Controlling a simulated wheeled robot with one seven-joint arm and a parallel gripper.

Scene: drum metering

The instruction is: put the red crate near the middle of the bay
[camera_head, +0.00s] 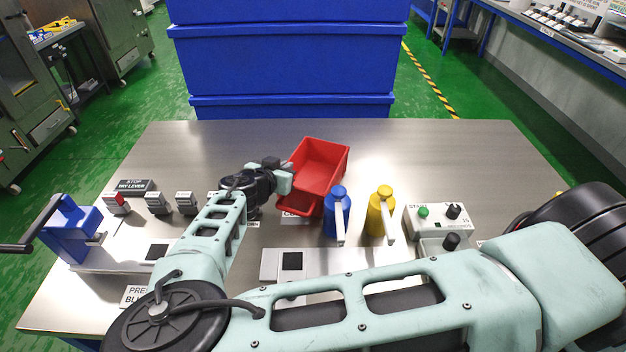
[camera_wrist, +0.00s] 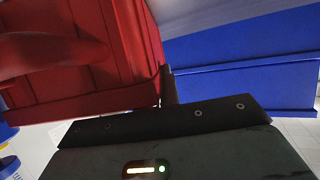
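The red crate (camera_head: 322,162) is an open bin on the steel table, right of my gripper, with its low front lip towards me. My gripper (camera_head: 284,172) is at the crate's left wall, near rim height. In the wrist view the crate (camera_wrist: 85,55) fills the left side, close to the camera. One narrow dark finger of my gripper (camera_wrist: 168,86) shows right against the crate's edge. The other finger is hidden, so I cannot tell whether they close on the wall. Whether the crate is lifted is also unclear.
A blue bottle (camera_head: 338,212) and a yellow bottle (camera_head: 381,213) stand just right of the crate's front. A control box (camera_head: 436,217) is farther right. A blue lever press (camera_head: 68,228) is at the left. Large blue bins (camera_head: 290,60) stand behind the table. The table's back right (camera_head: 440,150) is clear.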

